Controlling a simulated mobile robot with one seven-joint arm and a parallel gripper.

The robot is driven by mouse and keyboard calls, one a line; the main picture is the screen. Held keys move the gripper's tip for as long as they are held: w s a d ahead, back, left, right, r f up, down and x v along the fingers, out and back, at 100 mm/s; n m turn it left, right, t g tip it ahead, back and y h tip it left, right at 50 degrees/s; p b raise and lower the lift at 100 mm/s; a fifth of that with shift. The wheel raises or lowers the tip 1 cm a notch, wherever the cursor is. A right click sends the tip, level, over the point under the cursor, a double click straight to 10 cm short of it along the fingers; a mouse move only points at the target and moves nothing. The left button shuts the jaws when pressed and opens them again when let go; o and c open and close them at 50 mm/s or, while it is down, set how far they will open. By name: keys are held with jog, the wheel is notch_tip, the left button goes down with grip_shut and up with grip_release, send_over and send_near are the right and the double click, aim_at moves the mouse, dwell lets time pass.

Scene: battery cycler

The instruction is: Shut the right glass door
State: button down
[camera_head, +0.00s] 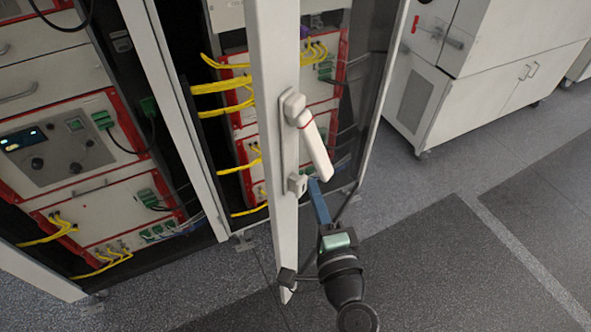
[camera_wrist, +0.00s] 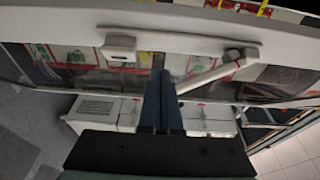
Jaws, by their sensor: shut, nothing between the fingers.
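The right glass door (camera_head: 283,240) stands open, its pale frame edge toward me and its dark glass reaching back to the right. Its white handle (camera_head: 316,148) is tilted out from its mounting plate, with the lower end free. In the wrist view the door frame (camera_wrist: 180,36) crosses the top, with the handle (camera_wrist: 212,75) slanting at the right and a small latch block (camera_wrist: 120,48) at the left. My gripper (camera_head: 315,187) is shut and empty, just below the handle's free end and beside the door frame. Its blue fingers (camera_wrist: 162,82) overlap the door in view; contact cannot be told.
Cabinet racks with red trim and yellow cables (camera_head: 230,90) stand behind and left of the door. Another open-fronted rack (camera_head: 90,150) is at the far left. A white cabinet (camera_head: 480,75) stands at the back right. The grey floor (camera_head: 480,240) at the right is clear.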

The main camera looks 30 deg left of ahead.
aim_at(290, 163)
jog(key=a, duration=0.1)
jog(key=w+a+p, duration=0.1)
jog(key=a, duration=0.1)
jog(key=shift+w+a+r, duration=0.15)
jog(key=shift+w+a, duration=0.15)
jog(key=shift+a, duration=0.1)
jog(key=shift+w+a, duration=0.1)
jog(key=shift+a, duration=0.45)
jog(key=shift+a, duration=0.15)
